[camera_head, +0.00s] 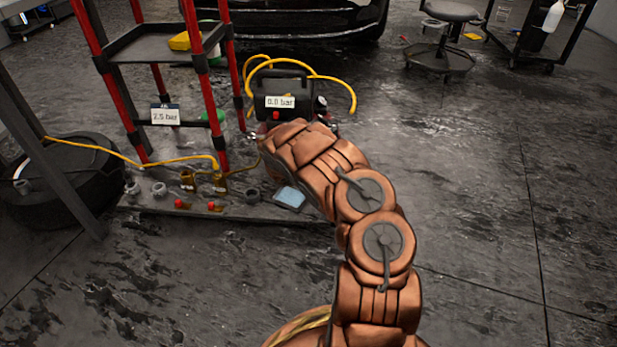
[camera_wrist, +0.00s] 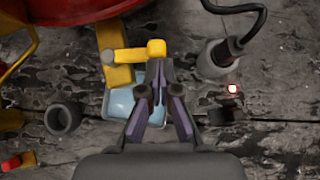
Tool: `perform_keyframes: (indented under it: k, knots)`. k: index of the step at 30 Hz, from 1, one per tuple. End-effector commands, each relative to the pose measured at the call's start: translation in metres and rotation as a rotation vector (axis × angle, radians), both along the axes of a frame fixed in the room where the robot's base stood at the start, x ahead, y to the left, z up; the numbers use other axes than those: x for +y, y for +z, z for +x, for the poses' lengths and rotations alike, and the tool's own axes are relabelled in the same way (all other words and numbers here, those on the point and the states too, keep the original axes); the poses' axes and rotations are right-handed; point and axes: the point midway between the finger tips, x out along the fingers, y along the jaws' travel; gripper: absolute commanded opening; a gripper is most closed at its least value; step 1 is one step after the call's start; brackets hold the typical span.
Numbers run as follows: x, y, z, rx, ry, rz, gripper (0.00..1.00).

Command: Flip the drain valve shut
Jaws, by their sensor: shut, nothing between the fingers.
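In the wrist view, a yellow lever (camera_wrist: 140,52), which looks like the drain valve's handle, sticks out to the right below a red rounded body (camera_wrist: 80,8). Its right end has a thicker knob. A yellow block hangs under its left end. My gripper (camera_wrist: 158,66) is shut and empty, its tips just below the lever's right end; I cannot tell whether they touch. A light blue tray or pad (camera_wrist: 119,102) lies beneath, partly covered by the fingers. In the head view, my copper arm hides the gripper and the valve. The dark compressor (camera_head: 283,84) reads 0.0 bar.
A red-legged cart (camera_head: 150,46) stands left of the compressor, with a 2.5 bar display (camera_head: 165,115) by it. A tyre (camera_head: 60,190) lies at left. Small fittings with red knobs (camera_head: 180,204) and yellow hoses (camera_head: 120,152) lie nearby.

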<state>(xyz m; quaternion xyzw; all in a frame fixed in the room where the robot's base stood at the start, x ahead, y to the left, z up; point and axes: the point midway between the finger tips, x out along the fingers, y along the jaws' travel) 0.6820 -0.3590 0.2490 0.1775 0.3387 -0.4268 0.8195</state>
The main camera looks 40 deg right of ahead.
Motion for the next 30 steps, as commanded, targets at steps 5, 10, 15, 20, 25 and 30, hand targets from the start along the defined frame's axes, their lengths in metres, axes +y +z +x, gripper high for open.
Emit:
perform_keyframes:
  k: [5, 10, 15, 20, 25, 30]
  knots:
    - [0.003, 0.000, 0.001, 0.001, 0.004, 0.000, 0.00]
    - [0.005, 0.001, 0.003, 0.001, 0.004, 0.000, 0.00]
    - [0.009, 0.001, 0.008, 0.001, 0.002, 0.000, 0.00]
    - [0.010, 0.000, 0.011, 0.002, -0.001, 0.000, 0.00]
    - [0.010, 0.000, 0.012, 0.002, -0.002, -0.001, 0.00]
    - [0.010, 0.000, 0.012, 0.002, -0.002, -0.001, 0.00]
